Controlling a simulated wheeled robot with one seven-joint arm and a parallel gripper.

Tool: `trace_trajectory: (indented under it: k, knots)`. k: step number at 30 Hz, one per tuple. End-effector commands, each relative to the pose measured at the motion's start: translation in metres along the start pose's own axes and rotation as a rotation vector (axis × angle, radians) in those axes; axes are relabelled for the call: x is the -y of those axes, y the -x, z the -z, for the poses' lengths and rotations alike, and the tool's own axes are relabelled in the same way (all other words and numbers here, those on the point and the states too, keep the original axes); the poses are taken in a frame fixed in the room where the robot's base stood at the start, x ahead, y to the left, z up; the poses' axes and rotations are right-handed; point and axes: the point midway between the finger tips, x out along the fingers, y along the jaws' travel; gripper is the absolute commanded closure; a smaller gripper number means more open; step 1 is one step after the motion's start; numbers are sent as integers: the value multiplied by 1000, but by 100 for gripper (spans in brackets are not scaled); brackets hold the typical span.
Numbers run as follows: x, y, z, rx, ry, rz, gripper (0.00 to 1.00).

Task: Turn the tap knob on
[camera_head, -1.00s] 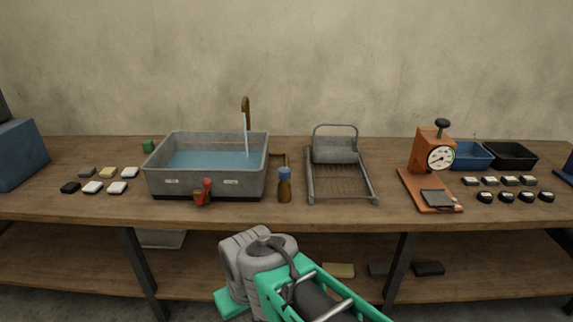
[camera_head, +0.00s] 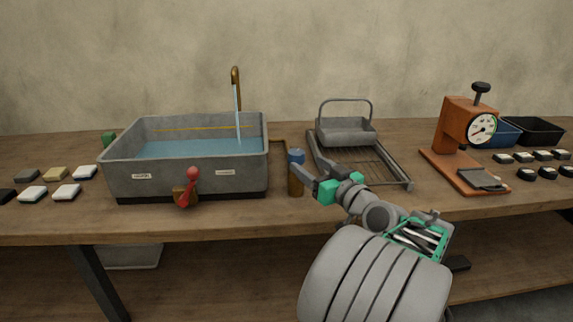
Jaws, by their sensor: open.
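The blue tap knob (camera_head: 297,157) tops a short brown post (camera_head: 296,182) just right of the grey basin (camera_head: 190,182). A thin stream of water (camera_head: 238,112) falls from the brown curved spout (camera_head: 236,76) into the basin's water (camera_head: 195,148). My gripper (camera_head: 303,154) is open at the knob. One finger lies in front of it, low and to its right; the other reaches behind and to its right. I cannot tell whether either finger touches the knob. A red-handled fitting (camera_head: 190,185) is on the basin's front.
A grey rack with a wire bed (camera_head: 382,166) stands close behind and right of my gripper. An orange dial press (camera_head: 466,135) is farther right. Several small blocks lie on the bench (camera_head: 60,222) at left and right.

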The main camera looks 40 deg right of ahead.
Motion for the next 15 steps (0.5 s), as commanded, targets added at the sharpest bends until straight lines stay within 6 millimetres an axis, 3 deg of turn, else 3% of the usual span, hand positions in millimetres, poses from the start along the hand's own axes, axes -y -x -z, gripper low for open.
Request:
trace_trajectory:
  k: [2, 12, 15]
  knots:
    - [-4, -4, 2, -12, 0, -5, 37]
    - [-3, -65, 3, -8, 0, -3, 37]
    - [-2, -73, 4, -9, 0, -4, 37]
